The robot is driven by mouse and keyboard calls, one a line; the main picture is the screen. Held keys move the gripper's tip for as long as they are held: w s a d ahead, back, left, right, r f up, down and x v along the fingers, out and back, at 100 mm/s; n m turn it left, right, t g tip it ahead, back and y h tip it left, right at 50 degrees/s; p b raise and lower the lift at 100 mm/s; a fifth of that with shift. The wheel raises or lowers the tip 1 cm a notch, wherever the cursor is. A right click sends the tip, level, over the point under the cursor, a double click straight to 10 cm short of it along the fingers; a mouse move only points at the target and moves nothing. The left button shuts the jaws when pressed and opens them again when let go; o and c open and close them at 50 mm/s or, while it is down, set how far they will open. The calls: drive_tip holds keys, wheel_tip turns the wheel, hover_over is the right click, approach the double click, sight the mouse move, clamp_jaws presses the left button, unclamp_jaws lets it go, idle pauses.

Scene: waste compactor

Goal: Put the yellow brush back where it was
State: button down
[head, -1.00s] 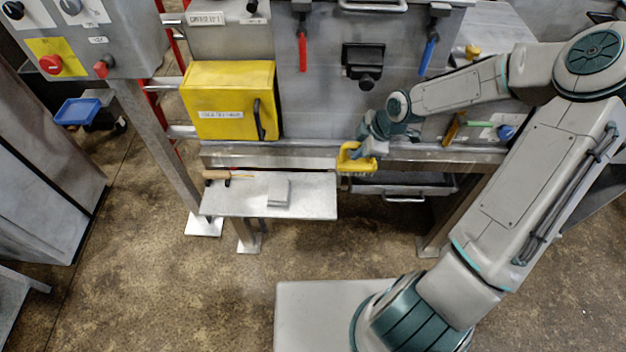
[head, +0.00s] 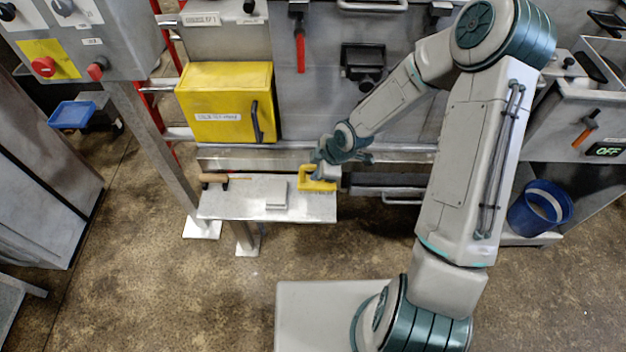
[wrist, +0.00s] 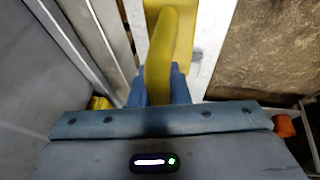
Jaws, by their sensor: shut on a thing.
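The yellow brush (head: 316,184) is at the right end of the small grey shelf (head: 235,206), in the head view. My gripper (head: 322,172) is shut on its handle from above. In the wrist view the yellow handle of the brush (wrist: 160,60) stands between the blue fingers (wrist: 160,85), with its wider yellow body beyond. I cannot tell whether the underside of the brush touches the shelf or is just above it.
A wooden-handled tool (head: 215,179) lies at the shelf's left end, and a grey block (head: 277,195) lies just left of the brush. A yellow box (head: 226,104) is on the machine behind. A blue bin (head: 540,208) stands at the right.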

drive_tip(key=shift+s+a+f, duration=0.1)
drive_tip(key=shift+a+f, duration=0.2)
drive_tip(key=shift+a, duration=0.15)
drive_tip(key=shift+f, duration=2)
drive_tip(key=shift+f, duration=0.15)
drive_tip(key=c, duration=1.4)
unclamp_jaws()
drive_tip(key=shift+o, duration=0.2)
